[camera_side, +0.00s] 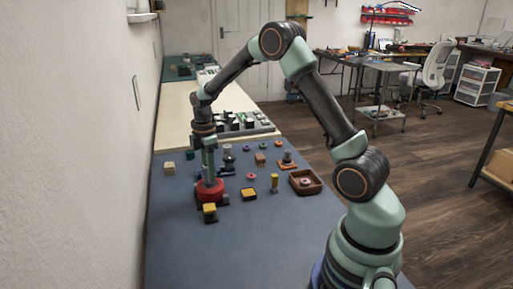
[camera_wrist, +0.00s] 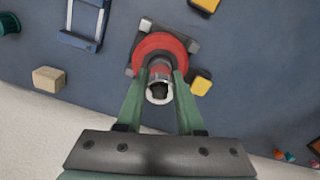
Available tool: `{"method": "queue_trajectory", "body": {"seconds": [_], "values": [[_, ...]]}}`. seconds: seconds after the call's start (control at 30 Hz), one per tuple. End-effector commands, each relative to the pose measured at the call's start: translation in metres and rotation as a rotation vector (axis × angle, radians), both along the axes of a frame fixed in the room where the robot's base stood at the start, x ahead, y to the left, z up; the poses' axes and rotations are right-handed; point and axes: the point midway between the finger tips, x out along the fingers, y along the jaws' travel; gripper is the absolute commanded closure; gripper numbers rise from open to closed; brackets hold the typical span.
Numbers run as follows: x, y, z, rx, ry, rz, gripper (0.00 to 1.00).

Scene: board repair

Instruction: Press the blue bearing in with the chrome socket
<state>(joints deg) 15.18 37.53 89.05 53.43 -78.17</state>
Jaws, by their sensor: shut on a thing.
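The chrome socket (camera_wrist: 159,92) is held upright between the two green fingers of my gripper (camera_wrist: 160,76), its open square drive hole facing the wrist camera. My gripper (camera_side: 208,176) is shut on it, directly over a round red housing (camera_side: 210,196). The red housing (camera_wrist: 160,42) sits on a dark grey base with grey corner blocks. The socket's lower end overlaps the housing's middle, and I cannot tell whether it touches anything inside. I cannot make out the blue bearing; the socket and fingers cover the housing's centre.
Yellow-topped blocks (camera_side: 210,208) (camera_side: 248,191) stand near the housing. A blue frame (camera_wrist: 83,24) and a tan block (camera_wrist: 48,79) lie to its left in the wrist view. A brown tray (camera_side: 305,183) and several small parts are to the right. The mat's front is clear.

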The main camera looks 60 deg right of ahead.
Motion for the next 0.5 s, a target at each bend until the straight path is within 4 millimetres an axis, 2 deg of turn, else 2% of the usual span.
{"method": "queue_trajectory", "body": {"seconds": [0.5], "values": [[0.0, 0.0, -0.0056, 0.0, 0.0, 0.0, 1.0]]}}
